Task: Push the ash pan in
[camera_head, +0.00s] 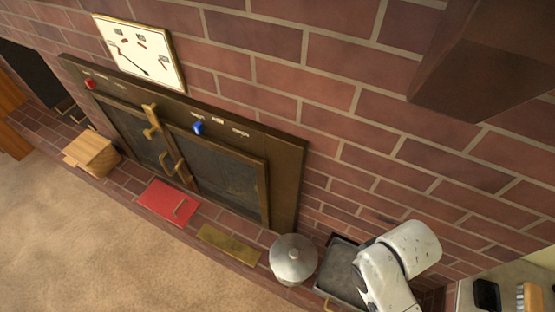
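A dark grey open metal tray (344,272), which looks like the ash pan, shows at the bottom right beside the brick wall. A brass-coloured handle is at its near edge, close to the bottom of the picture. It seems to stick out from the wall, but how far cannot be told. My white arm crosses in front of the tray's right side and hides part of it. The arm runs out of the bottom of the picture, and my gripper is not visible.
A lidded metal pot (293,259) stands just left of the tray. A brass plate (228,244), a red panel with a handle (168,203) and a wooden block (91,153) lie along the hearth. Glazed stove doors (228,175) stand behind. Carpet (110,255) in front is clear.

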